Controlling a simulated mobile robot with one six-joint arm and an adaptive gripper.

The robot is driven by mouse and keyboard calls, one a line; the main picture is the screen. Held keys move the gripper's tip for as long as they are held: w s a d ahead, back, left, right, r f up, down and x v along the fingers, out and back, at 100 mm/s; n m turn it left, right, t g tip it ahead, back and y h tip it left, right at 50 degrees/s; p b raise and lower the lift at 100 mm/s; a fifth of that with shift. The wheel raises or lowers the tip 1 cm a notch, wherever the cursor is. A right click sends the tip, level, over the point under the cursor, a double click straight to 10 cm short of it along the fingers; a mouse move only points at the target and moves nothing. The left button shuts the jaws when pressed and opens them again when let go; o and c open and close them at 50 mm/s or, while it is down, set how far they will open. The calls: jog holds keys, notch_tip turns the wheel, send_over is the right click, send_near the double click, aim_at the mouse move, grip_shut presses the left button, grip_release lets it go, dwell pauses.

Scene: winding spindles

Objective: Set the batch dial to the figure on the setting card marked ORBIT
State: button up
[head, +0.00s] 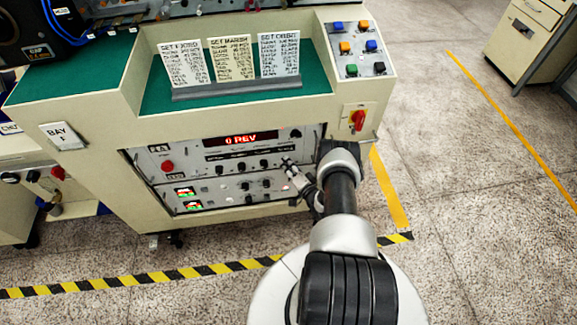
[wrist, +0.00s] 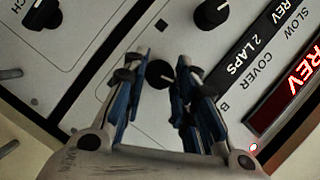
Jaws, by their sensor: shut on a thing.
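A black round knob with a pale pointer mark (wrist: 158,75) sits between the fingertips of my gripper (wrist: 161,84) in the wrist view. A label starting with B is partly visible beside it; the rest is hidden, so I cannot read it as the batch dial for certain. My gripper is shut on this knob; in the head view it (head: 288,163) reaches the right side of the control panel. The ORBIT card (head: 279,54) stands rightmost of three cards on the green top; its figures are too small to read. The red display (head: 240,138) reads "0 REV".
Two other cards (head: 182,64) (head: 231,59) stand left of the ORBIT card. Another black knob (wrist: 211,13) and a "2 LAPS" strip (wrist: 246,58) are near my fingers. A red emergency-style button (head: 167,166) and a red rotary switch (head: 357,120) are on the cabinet.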

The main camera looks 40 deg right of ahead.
dwell(0.3)
jog(key=o, duration=1.1)
jog(key=shift+c, duration=0.2)
jog(key=shift+s, duration=0.1)
jog(key=v, duration=1.1)
jog(key=shift+s, duration=0.4)
jog(key=shift+f, duration=0.1)
